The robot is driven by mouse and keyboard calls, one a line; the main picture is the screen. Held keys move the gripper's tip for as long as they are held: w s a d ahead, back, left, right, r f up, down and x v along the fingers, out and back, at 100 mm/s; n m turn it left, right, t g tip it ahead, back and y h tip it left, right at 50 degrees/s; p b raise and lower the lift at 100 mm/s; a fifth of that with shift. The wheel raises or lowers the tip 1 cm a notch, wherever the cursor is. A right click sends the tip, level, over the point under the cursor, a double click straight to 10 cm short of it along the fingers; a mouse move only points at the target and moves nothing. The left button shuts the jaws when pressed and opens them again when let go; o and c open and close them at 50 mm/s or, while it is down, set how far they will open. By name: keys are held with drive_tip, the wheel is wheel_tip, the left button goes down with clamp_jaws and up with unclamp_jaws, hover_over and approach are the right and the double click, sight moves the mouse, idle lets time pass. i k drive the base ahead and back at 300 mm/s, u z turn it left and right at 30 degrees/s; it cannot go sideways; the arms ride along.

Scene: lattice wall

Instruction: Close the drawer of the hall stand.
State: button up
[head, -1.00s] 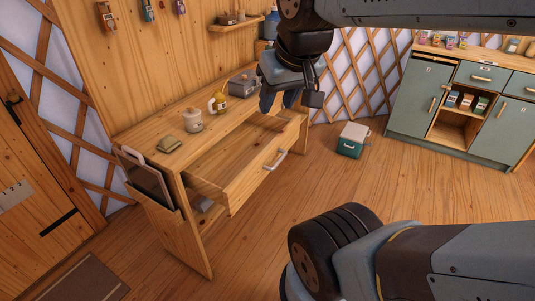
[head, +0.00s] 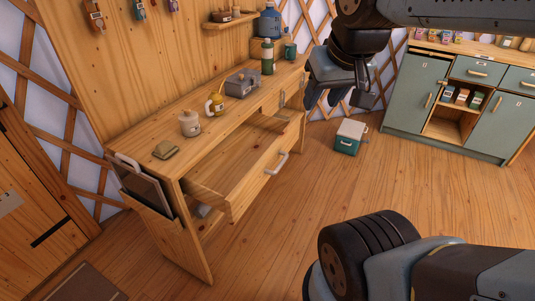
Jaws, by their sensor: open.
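The wooden hall stand (head: 152,146) stands against the plank wall at the left in the head view. Its drawer (head: 252,186) is pulled out toward the room, with an open, empty-looking inside and a pale bar handle (head: 277,163) on its front. My gripper (head: 345,104) hangs in the air right of the stand and higher in the picture than the drawer handle. It is open, holds nothing I can see, and is apart from the drawer. The arm hides part of the lattice wall behind it.
A teal cooler (head: 350,137) stands on the floor, a green cabinet (head: 412,95) at right. Floor before the drawer is clear.

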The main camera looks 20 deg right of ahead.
sight(228, 178)
drive_tip(key=z, duration=0.05)
drive_tip(key=i, duration=1)
drive_tip(key=u, duration=0.1)
